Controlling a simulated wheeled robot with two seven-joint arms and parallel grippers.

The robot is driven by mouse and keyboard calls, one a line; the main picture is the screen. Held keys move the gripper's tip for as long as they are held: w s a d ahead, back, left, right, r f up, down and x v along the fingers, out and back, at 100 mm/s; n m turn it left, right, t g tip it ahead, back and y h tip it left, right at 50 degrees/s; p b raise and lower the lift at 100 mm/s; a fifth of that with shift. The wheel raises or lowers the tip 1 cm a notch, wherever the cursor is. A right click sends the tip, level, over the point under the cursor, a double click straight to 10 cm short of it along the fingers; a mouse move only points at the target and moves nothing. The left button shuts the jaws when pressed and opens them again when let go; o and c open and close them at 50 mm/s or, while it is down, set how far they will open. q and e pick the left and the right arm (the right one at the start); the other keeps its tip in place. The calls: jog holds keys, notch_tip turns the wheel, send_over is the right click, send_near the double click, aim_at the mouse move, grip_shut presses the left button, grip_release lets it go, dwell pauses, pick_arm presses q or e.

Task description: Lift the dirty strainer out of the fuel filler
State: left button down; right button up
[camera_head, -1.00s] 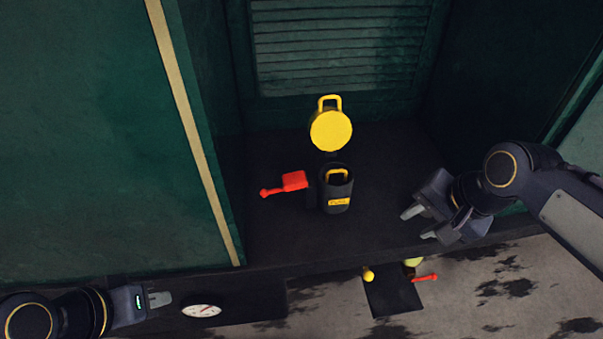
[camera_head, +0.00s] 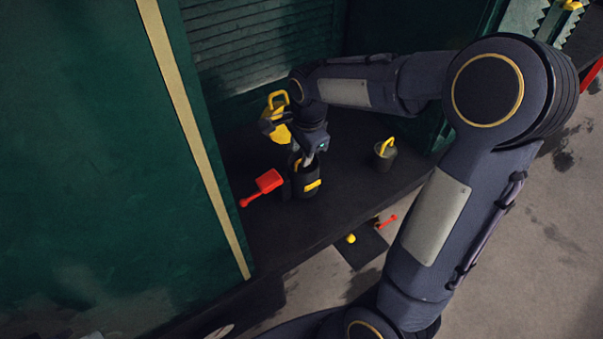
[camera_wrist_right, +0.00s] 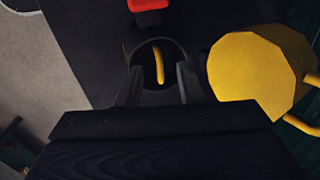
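The fuel filler (camera_head: 307,188) is a black pot-like neck with a yellow label, standing on the dark shelf. The dirty strainer sits inside it; its yellow handle (camera_wrist_right: 159,65) shows in the filler mouth in the right wrist view, and its body is hidden. The round yellow filler lid (camera_wrist_right: 258,70) stands open behind, partly hidden by my arm in the head view. My right gripper (camera_head: 304,161) points down at the filler mouth. In the wrist view its fingers are apart, one on each side of the handle, with gaps visible. My left gripper is not in view.
A red paddle-shaped piece (camera_head: 263,187) sticks out left of the filler. A grey-green strainer (camera_head: 385,155) with a yellow handle stands on the shelf to the right. Below the shelf edge, a dark plate (camera_head: 362,248) bears small yellow and red parts. The right shelf front is clear.

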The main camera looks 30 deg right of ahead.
aim_at(296, 166)
jog(key=shift+w+d+f, duration=0.1)
jog(key=shift+w+f, duration=0.1)
jog(key=shift+f, duration=0.95)
grip_shut()
